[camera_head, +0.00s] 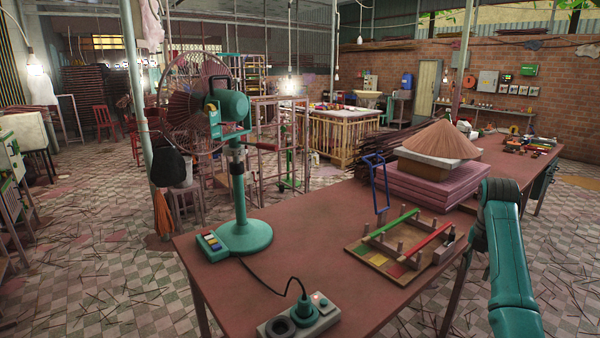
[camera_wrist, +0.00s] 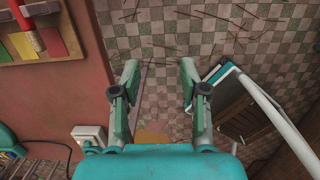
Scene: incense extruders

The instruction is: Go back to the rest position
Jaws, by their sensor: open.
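My gripper (camera_wrist: 160,78) shows in the wrist view with its two teal fingers spread apart. It is open, and nothing is between the fingers. It points down past the edge of the red-brown table (camera_wrist: 85,95), with checkered floor below. In the head view my teal arm stands at the right, beside the table (camera_head: 225,290); the gripper itself does not show there.
A wooden tray with coloured strips (camera_head: 355,247) lies on the table near my arm. A teal fan (camera_head: 245,235), a power strip (camera_head: 325,312) and a conical hat (camera_head: 440,139) on stacked pink slabs (camera_head: 430,183) also stand there. A white-edged object (camera_wrist: 262,95) is right of the gripper.

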